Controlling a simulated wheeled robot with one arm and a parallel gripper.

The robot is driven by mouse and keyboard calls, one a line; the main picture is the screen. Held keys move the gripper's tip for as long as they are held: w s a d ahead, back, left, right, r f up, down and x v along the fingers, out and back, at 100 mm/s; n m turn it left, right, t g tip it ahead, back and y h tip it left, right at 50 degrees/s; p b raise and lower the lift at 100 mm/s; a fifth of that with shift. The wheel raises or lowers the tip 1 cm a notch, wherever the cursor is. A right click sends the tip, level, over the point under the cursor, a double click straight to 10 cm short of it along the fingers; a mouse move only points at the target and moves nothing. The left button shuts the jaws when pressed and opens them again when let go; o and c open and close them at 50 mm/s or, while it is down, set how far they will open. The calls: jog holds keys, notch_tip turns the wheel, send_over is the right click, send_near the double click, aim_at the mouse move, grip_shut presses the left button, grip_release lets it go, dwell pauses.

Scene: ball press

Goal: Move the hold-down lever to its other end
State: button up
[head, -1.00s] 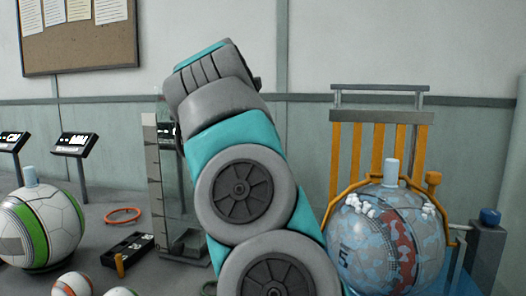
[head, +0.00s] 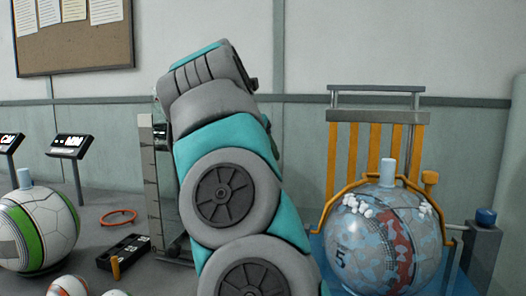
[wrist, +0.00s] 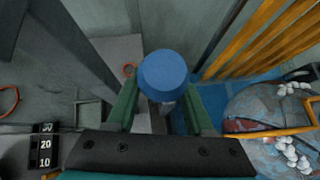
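In the wrist view a round blue knob (wrist: 163,75) on a short pale stem stands between the two green fingers of my gripper (wrist: 162,98). The fingers are apart, one on each side of the knob; I cannot tell whether they touch it. The knob looks like the end of the hold-down lever, but its lower part is mostly hidden. The press holds a blue and red patterned ball (head: 388,240) under an orange arched bar (head: 338,200), which also shows in the wrist view (wrist: 265,133).
Orange upright bars (head: 372,160) stand behind the ball. A second blue knob (head: 486,217) tops a grey post to its right. A tall scale column (head: 152,185), black box (head: 123,251), orange ring (head: 118,217) and green-white ball (head: 40,232) stand left.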

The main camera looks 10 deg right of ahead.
jog(key=v, duration=0.7)
jog(key=shift+s+a+r, duration=0.15)
jog(key=shift+s+r, duration=0.05)
jog(key=shift+s, duration=0.1)
dwell(0.4)
